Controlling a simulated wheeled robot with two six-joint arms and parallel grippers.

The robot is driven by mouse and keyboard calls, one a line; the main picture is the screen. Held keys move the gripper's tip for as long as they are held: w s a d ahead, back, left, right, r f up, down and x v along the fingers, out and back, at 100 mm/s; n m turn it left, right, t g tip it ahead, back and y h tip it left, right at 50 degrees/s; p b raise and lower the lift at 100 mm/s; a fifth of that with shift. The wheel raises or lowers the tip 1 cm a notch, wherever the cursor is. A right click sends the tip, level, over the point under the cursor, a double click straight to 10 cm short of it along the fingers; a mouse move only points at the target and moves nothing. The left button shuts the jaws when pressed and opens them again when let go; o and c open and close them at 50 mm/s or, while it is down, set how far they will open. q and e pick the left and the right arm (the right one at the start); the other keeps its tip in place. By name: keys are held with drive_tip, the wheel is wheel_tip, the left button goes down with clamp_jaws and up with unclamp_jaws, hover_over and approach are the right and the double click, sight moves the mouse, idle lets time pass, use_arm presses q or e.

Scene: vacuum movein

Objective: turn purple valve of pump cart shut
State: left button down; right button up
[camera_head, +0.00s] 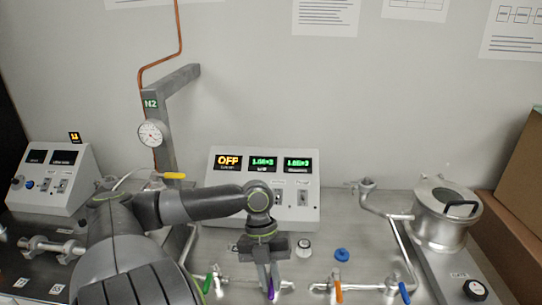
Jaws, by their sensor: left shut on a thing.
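The purple valve handle (271,290) shows at the bottom centre of the head view, on a metal pipe line. My left gripper (268,278) reaches down over it from the left, its fingers closed around the handle. The fingers hide most of the handle and part of the valve body, so its exact angle is hard to tell. My right gripper is not in view.
A green handle (207,284) stands left of the gripper; orange (338,290) and blue (404,293) handles stand to the right. Behind is a control box (300,190) reading OFF. A lidded steel vessel (442,222) and brown boxes (515,200) are at right. A yellow handle (174,176) is on the post.

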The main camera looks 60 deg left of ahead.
use_arm(q)
drive_tip(key=c, duration=1.4)
unclamp_jaws()
drive_tip(key=shift+c, duration=0.2)
drive_tip(key=shift+a+r, duration=0.1)
drive_tip(key=shift+a+r, duration=0.15)
drive_tip(key=shift+r, duration=0.1)
drive_tip(key=p+v, duration=0.8)
drive_tip(key=v, duration=0.8)
drive_tip(key=shift+a+r, duration=0.15)
drive_tip(key=shift+r, duration=0.15)
drive_tip(key=shift+w, duration=0.15)
